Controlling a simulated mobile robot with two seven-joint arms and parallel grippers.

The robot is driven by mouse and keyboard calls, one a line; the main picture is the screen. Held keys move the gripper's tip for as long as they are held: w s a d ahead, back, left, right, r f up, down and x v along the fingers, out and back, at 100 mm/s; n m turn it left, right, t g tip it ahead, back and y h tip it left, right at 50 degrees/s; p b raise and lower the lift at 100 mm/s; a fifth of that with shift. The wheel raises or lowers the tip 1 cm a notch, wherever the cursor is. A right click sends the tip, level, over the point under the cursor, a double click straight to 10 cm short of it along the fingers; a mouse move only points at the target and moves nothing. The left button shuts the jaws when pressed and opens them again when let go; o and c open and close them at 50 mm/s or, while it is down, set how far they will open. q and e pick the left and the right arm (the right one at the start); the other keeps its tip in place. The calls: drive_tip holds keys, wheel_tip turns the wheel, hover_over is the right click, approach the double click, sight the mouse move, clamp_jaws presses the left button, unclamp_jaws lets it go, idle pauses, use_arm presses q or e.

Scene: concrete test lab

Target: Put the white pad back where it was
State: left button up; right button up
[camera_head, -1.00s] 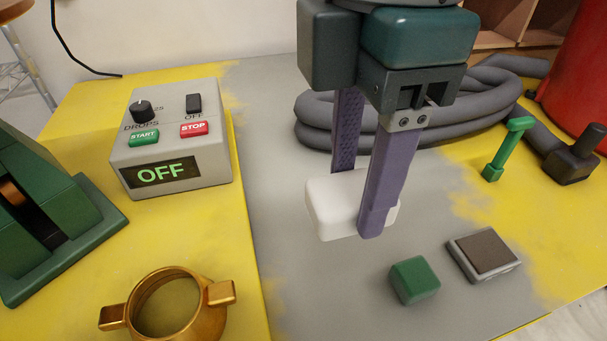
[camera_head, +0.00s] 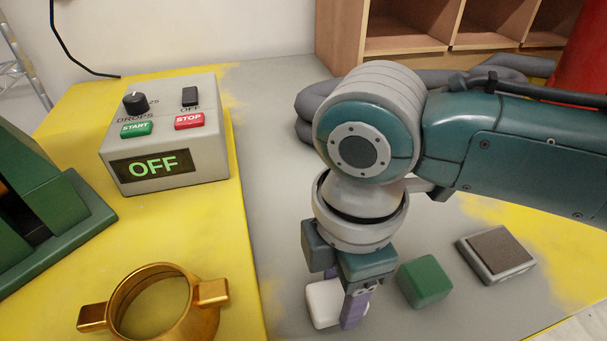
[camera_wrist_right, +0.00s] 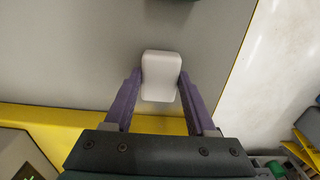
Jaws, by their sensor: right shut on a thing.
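The white pad (camera_head: 322,305) is a small rounded white block near the front of the grey tabletop strip. My right gripper (camera_head: 343,302) is shut on it, with one purple finger on each side. The right wrist view also shows the pad (camera_wrist_right: 160,76) between the two purple fingers (camera_wrist_right: 160,90). I cannot tell whether the pad touches the table. My left gripper is not in view.
A green block (camera_head: 425,281) stands close right of the gripper. A grey block with a brown top (camera_head: 496,252) lies further right. A brass ring with handles (camera_head: 155,305) and a grey control box reading OFF (camera_head: 165,140) are left. A grey hose (camera_head: 310,118) lies behind.

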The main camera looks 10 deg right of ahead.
sight(340, 293)
drive_tip(key=shift+f, duration=0.15)
drive_tip(key=o, duration=1.3)
wheel_tip(340, 293, up, 11)
drive_tip(key=p, duration=0.3)
drive_tip(key=shift+s+a+m+y, duration=1)
drive_tip(key=shift+s+a, duration=0.4)
drive_tip(key=shift+a, duration=0.25)
drive_tip(key=s+d+m+t, duration=0.1)
drive_tip(key=s+d+m, duration=0.2)
drive_tip(key=d+m, duration=0.1)
drive_tip(key=s+d+f+m+t+h, duration=0.1)
drive_tip(key=s+d+m, duration=0.2)
drive_tip(key=d+m, duration=0.1)
drive_tip(key=s+d+f+m+t, duration=0.1)
drive_tip(key=s+d+m, duration=0.2)
drive_tip(key=m, duration=0.3)
drive_tip(key=shift+s+d+f+t+h, duration=0.1)
drive_tip(key=shift+d+t+h, duration=0.1)
drive_tip(key=shift+d, duration=0.2)
drive_tip(key=shift+s+d+f+t+h, duration=0.1)
drive_tip(key=shift+d+h, duration=0.1)
drive_tip(key=shift+d, duration=0.15)
